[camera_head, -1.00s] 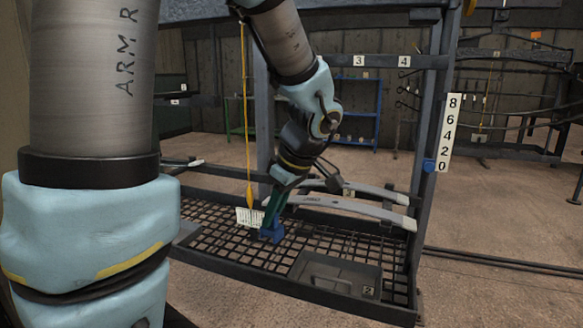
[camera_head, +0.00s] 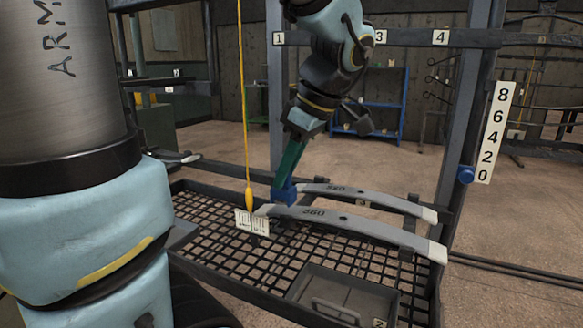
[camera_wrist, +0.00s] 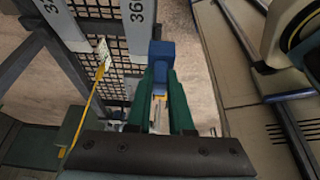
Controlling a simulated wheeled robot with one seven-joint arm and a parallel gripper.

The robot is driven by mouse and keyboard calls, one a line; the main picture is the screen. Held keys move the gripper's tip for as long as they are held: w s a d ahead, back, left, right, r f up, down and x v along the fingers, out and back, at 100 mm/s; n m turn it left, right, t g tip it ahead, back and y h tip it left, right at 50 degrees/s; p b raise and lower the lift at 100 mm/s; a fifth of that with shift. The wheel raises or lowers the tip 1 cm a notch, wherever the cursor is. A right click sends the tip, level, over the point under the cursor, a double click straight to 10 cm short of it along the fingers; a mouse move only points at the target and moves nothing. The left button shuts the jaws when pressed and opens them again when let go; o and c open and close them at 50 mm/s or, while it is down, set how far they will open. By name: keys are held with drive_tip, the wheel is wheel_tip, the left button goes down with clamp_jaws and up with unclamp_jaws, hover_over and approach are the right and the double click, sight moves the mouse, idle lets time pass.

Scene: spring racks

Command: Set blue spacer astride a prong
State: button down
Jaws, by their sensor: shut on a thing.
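The blue spacer (camera_head: 284,192) is held at the tips of my gripper (camera_head: 287,180), whose green fingers are shut on it. It appears beside the left ends of two pale leaf springs, the front one (camera_head: 350,221) marked 360. In the wrist view the blue spacer (camera_wrist: 161,55) sticks out beyond the green fingers (camera_wrist: 160,80), just right of the 360 spring (camera_wrist: 137,25). Its underside is hidden there. Dark hooked prongs (camera_head: 443,72) show small by the numbered rail (camera_head: 420,38); which prong is meant, I cannot tell.
A yellow plumb bob (camera_head: 249,199) hangs on a cord just left of the spacer, before a white scale card (camera_head: 252,222). A grey tray (camera_head: 345,290) sits on the mesh deck (camera_head: 230,260). A post (camera_head: 468,120) with a number strip (camera_head: 495,130) stands right.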

drive_tip(key=shift+d, duration=0.1)
drive_tip(key=shift+w+d+f, duration=0.25)
drive_tip(key=shift+w+d, duration=0.5)
drive_tip(key=shift+w, duration=0.7)
drive_tip(key=shift+w+d+f, duration=0.2)
drive_tip(key=shift+w+d, duration=0.6)
drive_tip(key=shift+w, duration=0.6)
drive_tip(key=shift+w+d+f, duration=0.25)
drive_tip(key=shift+w+d, duration=0.5)
drive_tip(key=shift+w, duration=0.7)
drive_tip(key=shift+w+f+b, duration=0.1)
drive_tip(key=shift+f+b, duration=1.15)
drive_tip(key=shift+f, duration=0.1)
drive_tip(key=shift+f+b, duration=0.8)
drive_tip(key=shift+b, duration=0.05)
drive_tip(key=c, duration=0.7)
unclamp_jaws()
drive_tip(key=shift+c, duration=0.2)
drive_tip(key=shift+r, duration=0.1)
